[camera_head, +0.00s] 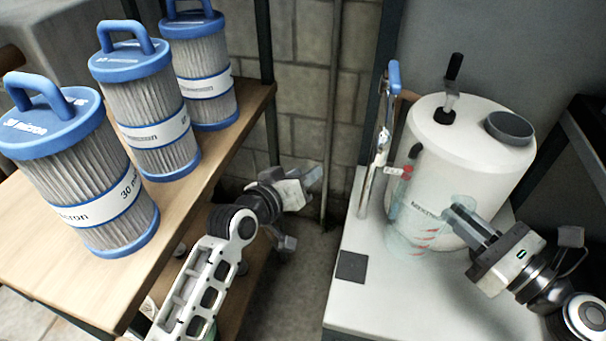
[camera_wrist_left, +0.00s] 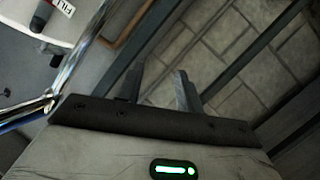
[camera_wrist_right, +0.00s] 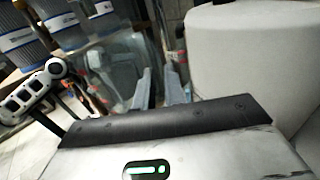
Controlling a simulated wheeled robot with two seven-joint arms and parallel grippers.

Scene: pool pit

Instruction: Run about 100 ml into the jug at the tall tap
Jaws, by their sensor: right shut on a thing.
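The clear jug (camera_head: 412,240) with red markings is upright in front of the white tank. My right gripper (camera_head: 455,218) is shut on its right side; I cannot tell if its base touches the counter. The jug also shows, partly, in the right wrist view (camera_wrist_right: 120,65). The tall chrome tap (camera_head: 377,150), with a blue handle (camera_head: 394,76) on top, stands left of the jug. The jug is apart from it, and no water shows. My left gripper (camera_head: 312,178) is open and empty, left of the tap over the gap; its fingers are apart in the left wrist view (camera_wrist_left: 162,80).
The white tank (camera_head: 470,150) stands on the white counter (camera_head: 375,305), with a small red fitting (camera_head: 407,172) by it. A dark square (camera_head: 351,267) lies at the counter's left. Several blue-capped filter cartridges (camera_head: 150,110) stand on the wooden shelf (camera_head: 190,210) at left.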

